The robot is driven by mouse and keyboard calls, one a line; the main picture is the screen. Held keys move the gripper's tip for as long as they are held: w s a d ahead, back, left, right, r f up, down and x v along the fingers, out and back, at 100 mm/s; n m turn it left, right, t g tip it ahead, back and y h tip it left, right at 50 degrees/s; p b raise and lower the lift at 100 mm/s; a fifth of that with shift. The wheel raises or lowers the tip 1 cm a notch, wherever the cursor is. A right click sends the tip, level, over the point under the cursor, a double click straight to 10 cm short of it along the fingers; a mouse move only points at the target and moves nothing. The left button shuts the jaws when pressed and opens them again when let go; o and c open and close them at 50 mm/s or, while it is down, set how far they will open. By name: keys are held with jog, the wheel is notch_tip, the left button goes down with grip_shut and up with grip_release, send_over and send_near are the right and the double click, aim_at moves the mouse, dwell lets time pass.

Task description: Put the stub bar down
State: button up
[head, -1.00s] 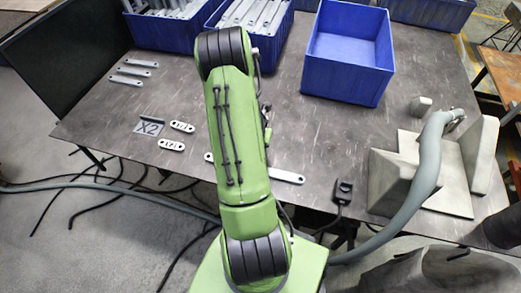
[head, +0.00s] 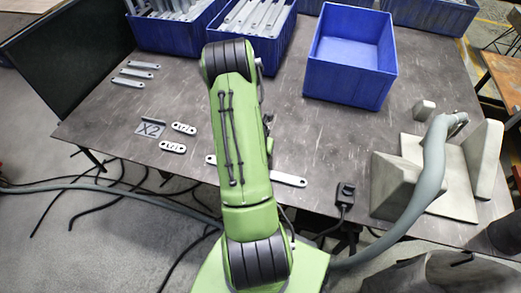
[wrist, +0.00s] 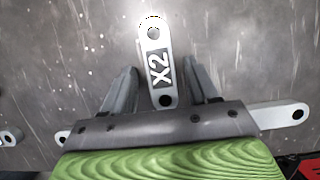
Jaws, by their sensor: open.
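The stub bar (wrist: 154,58), a short pale metal bar with a hole at each end and a dark X2 label, shows in the wrist view, upright in the picture. My gripper (wrist: 158,72) is open, with one finger on each side of the bar and a visible gap on both sides. The bar appears to lie flat on the dark table; its exact height is hard to tell. In the head view my arm hides the gripper and this bar.
A longer bar (head: 288,180) lies crosswise on the table (head: 310,130), partly behind my arm. Two short labelled bars (head: 173,147) and an X2 plate (head: 151,128) lie left. An empty blue bin (head: 350,82) stands at the back right. A fixture (head: 450,180) stands right.

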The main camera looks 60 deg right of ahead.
jog(key=w+p+v, duration=0.1)
jog(key=p+v, duration=0.2)
jog(key=v, duration=0.9)
jog(key=w+a+r+m+t+y, duration=0.1)
jog(key=w+a+r+m+t, duration=0.1)
jog(key=w+a+r+m, duration=0.45)
jog(key=w+a+r+m+t+y, duration=0.1)
jog(key=w+a+r+m+t, duration=0.15)
jog(key=a+r, duration=0.7)
jog(key=s+a+r+m+y, duration=0.1)
jog(key=s+a+r+m, duration=0.3)
jog(key=a, duration=0.4)
jog(key=s+a+r+m+y, duration=0.1)
jog(key=s+a+r+m, duration=0.3)
jog(key=a, duration=0.4)
jog(key=s+m, duration=0.1)
jog(key=m, duration=0.1)
jog(key=shift+s+r+m, duration=0.25)
jog(key=shift+s+m, duration=0.15)
